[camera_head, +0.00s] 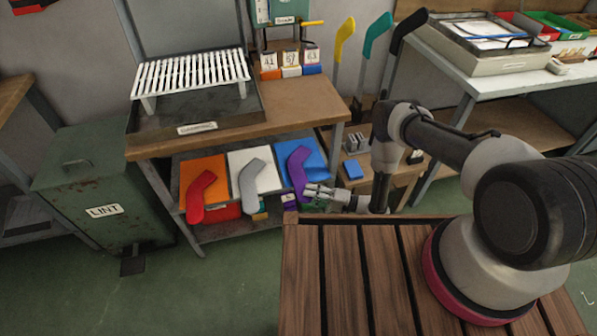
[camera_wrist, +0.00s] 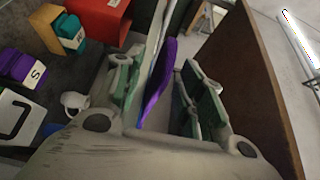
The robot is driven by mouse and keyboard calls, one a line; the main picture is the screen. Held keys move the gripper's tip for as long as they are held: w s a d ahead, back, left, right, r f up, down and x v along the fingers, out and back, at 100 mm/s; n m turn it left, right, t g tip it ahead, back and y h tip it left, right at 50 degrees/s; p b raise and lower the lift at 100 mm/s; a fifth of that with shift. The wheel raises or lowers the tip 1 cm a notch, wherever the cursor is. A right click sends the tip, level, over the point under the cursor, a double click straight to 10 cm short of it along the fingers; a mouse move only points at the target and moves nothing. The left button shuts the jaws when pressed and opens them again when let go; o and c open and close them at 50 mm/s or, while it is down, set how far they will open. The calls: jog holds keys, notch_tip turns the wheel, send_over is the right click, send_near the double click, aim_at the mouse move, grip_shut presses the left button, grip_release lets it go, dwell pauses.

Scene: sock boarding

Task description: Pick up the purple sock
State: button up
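The purple sock (camera_head: 297,165) is a bent flat shape lying on a blue panel (camera_head: 316,160) on the shelf under the workbench. My gripper (camera_head: 309,193) reaches in from the right, by the sock's lower end. In the wrist view, the purple sock (camera_wrist: 157,88) shows edge-on as a narrow strip between the two green-padded fingers of my gripper (camera_wrist: 162,80). The fingers are apart, with a visible gap on each side of the sock. In the head view, the fingers cover part of the sock's lower end.
A red sock (camera_head: 199,197) and a grey sock (camera_head: 250,184) lie to the left on orange and white panels. The bench top (camera_head: 290,108) overhangs the shelf. Small bins sit below the panels; a purple one (camera_wrist: 22,68) shows in the wrist view. A slatted wooden surface (camera_head: 345,275) is in front.

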aim_at(296, 191)
jog(key=x, duration=0.3)
jog(key=shift+w+a, duration=0.15)
jog(key=shift+a, duration=0.05)
grip_shut()
jog(key=shift+r, duration=0.15)
